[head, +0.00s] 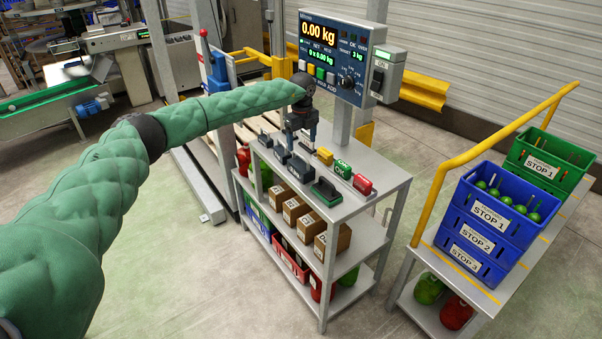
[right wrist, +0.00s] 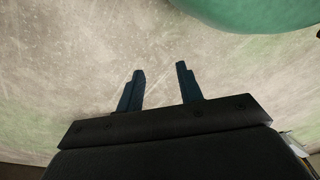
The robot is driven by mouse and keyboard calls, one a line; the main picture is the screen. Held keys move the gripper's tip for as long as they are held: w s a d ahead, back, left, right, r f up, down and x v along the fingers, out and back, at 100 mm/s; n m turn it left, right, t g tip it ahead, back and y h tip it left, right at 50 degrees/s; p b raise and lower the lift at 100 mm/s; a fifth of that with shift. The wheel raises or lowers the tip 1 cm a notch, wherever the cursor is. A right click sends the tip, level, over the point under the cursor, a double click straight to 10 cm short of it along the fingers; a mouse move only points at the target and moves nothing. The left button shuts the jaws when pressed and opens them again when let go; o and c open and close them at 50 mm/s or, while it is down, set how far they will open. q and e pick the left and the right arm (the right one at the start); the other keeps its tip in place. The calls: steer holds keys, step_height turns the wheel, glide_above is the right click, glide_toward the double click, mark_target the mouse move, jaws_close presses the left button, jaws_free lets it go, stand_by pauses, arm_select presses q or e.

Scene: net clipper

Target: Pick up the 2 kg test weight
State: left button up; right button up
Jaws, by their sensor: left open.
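A row of dark weights with handles stands on the top shelf of a grey cart. It includes grey ones (head: 300,168) and a dark green one (head: 326,192). Their markings are too small to read, so I cannot tell which is the 2 kg test weight. My left gripper (head: 301,147) points down over the top shelf, behind the row, open; whether its fingertips touch anything is unclear. My right gripper (right wrist: 160,84) shows in the right wrist view, fingers apart and empty above bare floor.
Yellow, green and red stamp-like blocks (head: 342,168) stand right of the weights on the cart (head: 383,168). A scale display (head: 335,57) reads 0.00 kg behind it. Cartons (head: 296,209) fill the middle shelf. A trolley with blue crates (head: 484,225) stands right; floor between is clear.

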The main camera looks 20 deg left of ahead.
mark_target(301, 163)
arm_select(q)
step_height(301, 163, down, 4)
steer(key=b, duration=0.3)
steer(key=shift+a+b, duration=0.1)
steer(key=shift+b, duration=0.25)
steer(key=shift+f, duration=0.2)
arm_select(e)
steer(key=w+a+r, duration=0.2)
steer(key=w+r, duration=0.2)
steer(key=r, duration=0.4)
arm_select(q)
steer(key=shift+f+p, duration=0.6)
steer(key=shift+f, duration=0.6)
step_height(301, 163, down, 4)
steer(key=p, duration=0.2)
steer(key=shift+s+r+p, duration=0.1)
steer(key=shift+r+p, duration=0.1)
steer(key=shift+p, duration=0.15)
steer(key=shift+f, duration=0.75)
arm_select(e)
step_height(301, 163, down, 9)
steer(key=s+d, duration=0.2)
steer(key=d, duration=0.1)
steer(key=shift+s+f, duration=0.15)
steer(key=shift+s, duration=0.1)
arm_select(q)
steer(key=shift+c, duration=0.3)
jaws_close()
steer(key=shift+r, duration=0.2)
